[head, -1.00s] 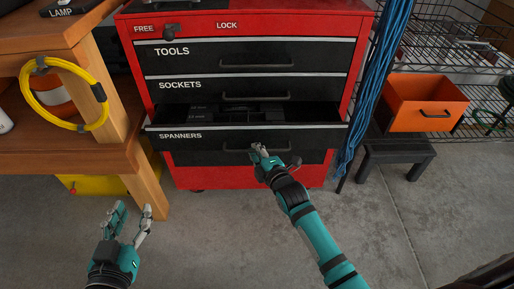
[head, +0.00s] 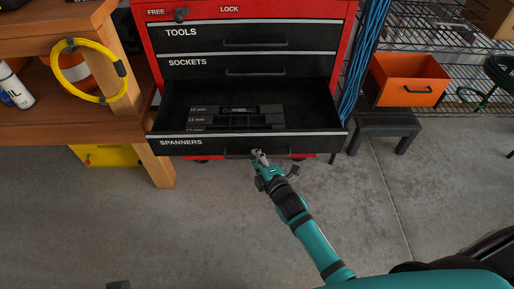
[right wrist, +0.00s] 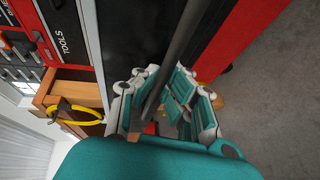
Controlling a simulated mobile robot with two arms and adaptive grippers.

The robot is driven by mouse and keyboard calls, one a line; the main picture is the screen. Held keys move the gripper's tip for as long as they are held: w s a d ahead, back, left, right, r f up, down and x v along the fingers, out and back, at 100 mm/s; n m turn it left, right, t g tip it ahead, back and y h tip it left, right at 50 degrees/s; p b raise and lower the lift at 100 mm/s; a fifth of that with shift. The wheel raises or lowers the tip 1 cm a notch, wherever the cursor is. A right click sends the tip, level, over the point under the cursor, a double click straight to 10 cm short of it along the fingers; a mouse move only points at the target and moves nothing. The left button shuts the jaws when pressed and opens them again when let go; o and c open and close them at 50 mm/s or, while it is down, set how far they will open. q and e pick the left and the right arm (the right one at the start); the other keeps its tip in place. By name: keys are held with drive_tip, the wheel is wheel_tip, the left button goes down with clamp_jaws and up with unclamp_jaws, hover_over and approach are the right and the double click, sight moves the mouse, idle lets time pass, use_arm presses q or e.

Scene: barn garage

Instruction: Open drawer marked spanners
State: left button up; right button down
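The spanners drawer (head: 200,150) is the lowest of the labelled black drawers and stands well out from the red tool chest. Inside it a dark tray (head: 235,120) with size labels in mm shows. My right gripper (head: 259,155) is at the handle (head: 238,154) on the drawer front. In the right wrist view the dark handle bar (right wrist: 180,50) runs between the fingers of my right gripper (right wrist: 160,88), which are closed around it. The fingertips partly hide the handle in the head view. My left gripper is not in view.
The tools drawer (head: 210,37) and sockets drawer (head: 205,68) above are shut. A wooden bench (head: 150,110) with a yellow hose coil (head: 68,90) stands left. A black stool (head: 385,127) and an orange bin (head: 410,85) are right. The concrete floor in front is clear.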

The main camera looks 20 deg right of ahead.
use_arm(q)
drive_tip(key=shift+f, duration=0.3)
use_arm(e)
drive_tip(key=shift+s+a+r, duration=0.1)
drive_tip(key=shift+s+a, duration=0.15)
drive_tip(key=shift+s, duration=0.45)
drive_tip(key=c, duration=1.4)
unclamp_jaws()
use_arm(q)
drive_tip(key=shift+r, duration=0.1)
